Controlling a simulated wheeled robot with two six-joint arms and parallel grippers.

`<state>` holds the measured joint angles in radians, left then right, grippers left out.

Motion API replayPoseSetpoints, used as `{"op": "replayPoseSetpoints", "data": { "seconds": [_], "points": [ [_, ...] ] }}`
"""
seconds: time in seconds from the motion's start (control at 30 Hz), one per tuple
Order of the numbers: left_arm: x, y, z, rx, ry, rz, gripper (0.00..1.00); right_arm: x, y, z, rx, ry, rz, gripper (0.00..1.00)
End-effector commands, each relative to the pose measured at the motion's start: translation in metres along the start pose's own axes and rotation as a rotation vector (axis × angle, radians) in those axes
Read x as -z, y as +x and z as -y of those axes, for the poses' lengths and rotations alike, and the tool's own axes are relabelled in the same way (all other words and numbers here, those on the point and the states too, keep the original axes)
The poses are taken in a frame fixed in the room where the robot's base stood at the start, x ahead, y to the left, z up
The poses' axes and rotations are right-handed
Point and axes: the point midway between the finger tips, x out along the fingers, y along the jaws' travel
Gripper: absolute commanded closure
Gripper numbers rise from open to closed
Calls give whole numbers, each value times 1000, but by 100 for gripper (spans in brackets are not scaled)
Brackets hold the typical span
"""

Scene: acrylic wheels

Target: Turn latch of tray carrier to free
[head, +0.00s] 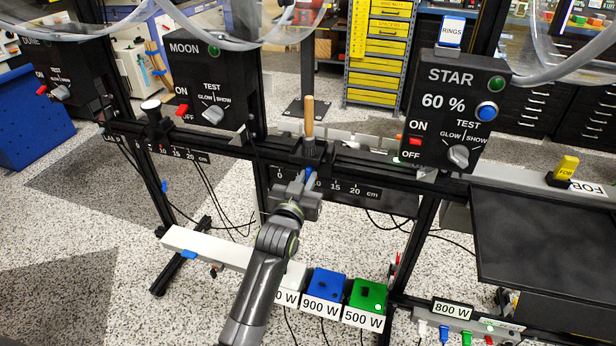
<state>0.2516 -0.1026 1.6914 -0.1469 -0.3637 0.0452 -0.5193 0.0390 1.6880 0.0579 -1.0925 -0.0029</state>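A black carriage (309,149) with an upright wooden handle (309,116) sits on the long black rail, above a centimetre scale (352,190). A small blue piece (310,172) shows low on its front; it may be the latch, but its setting is too small to read. My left gripper (307,181) reaches up from below, with its fingertips at the blue piece and partly covering it. I cannot tell whether the fingers are closed on it. My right gripper is not in view.
Control boxes MOON (213,85) and STAR (458,108) stand above the rail on both sides. A black tray (548,240) is at the right. Blue (325,287) and green (367,295) blocks sit on the lower ledge.

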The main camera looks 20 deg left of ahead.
Motion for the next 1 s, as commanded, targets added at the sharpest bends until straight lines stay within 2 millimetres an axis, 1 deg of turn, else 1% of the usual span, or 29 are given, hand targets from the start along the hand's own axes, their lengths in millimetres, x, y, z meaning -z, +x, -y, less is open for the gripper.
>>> {"op": "replayPoseSetpoints", "data": {
  "seconds": [0.17, 0.23, 0.5, 0.6, 1.0],
  "points": [
    [0, 0, 0, 0, -8, 1, 100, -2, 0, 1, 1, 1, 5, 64],
    [1, 0, 0, 0, -43, 1, 100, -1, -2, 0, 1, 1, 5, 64],
    [0, 0, 0, 0, -317, 2, 100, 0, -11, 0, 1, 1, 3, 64],
    [0, 0, 0, 1, -380, 2, 100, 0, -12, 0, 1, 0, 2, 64],
    [-1, 0, 0, 1, -420, 2, 100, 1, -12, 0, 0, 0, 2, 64]
  ]
}}
